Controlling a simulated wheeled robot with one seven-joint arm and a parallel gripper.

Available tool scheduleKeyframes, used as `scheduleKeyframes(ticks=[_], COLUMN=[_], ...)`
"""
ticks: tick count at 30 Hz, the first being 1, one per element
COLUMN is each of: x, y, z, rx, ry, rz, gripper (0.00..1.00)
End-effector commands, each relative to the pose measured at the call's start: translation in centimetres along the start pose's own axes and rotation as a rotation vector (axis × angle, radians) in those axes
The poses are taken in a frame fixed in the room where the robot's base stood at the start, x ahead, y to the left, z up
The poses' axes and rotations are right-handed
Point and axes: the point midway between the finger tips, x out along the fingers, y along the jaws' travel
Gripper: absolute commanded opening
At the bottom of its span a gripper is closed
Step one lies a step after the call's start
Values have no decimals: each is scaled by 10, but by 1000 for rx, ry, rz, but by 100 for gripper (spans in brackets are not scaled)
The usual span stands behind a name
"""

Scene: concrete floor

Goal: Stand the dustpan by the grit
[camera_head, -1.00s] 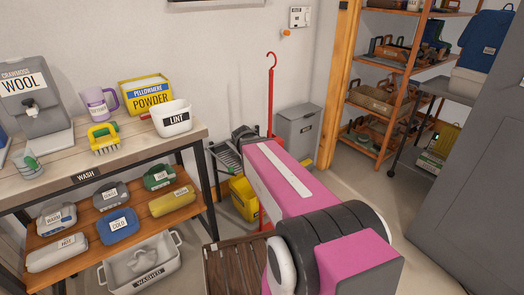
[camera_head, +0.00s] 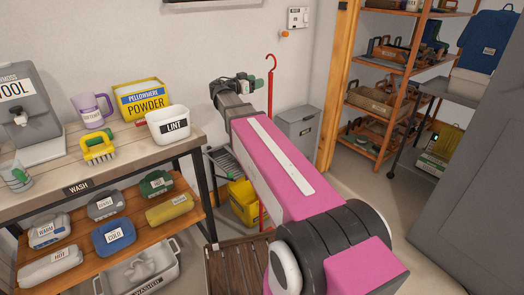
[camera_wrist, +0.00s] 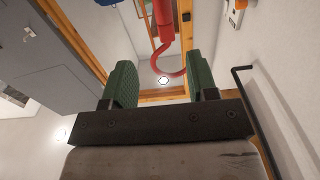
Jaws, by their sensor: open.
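A tall red pole with a hooked top (camera_head: 270,95) stands upright near the wall. My gripper (camera_head: 247,84) is raised just left of the hook, open and empty. In the wrist view the red hook (camera_wrist: 165,38) shows beyond and between the green fingers of my gripper (camera_wrist: 163,80), apart from them as far as I can see. I see no label reading grit.
The wash bench (camera_head: 140,150) is at left, with a powder box and lint bin. Orange shelves (camera_head: 385,100) stand back right.

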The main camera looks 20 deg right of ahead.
Motion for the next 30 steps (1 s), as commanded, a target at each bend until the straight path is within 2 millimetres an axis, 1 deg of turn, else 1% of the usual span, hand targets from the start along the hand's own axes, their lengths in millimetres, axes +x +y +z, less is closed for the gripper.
scheduleKeyframes(ticks=[1,6,14,19,22,25,30], x=[9,34,51,73,87,94,94], y=[0,-1,-3,-10,-8,-8,-8], z=[0,1,1,2,2,2,2], rx=[-1,-2,-2,-2,-3,-3,-3], ry=[-1,-2,-3,-3,-3,-3,-3], rz=[2,3,1,2,2,1,-1], gripper=[53,53,53,53,53,53,53])
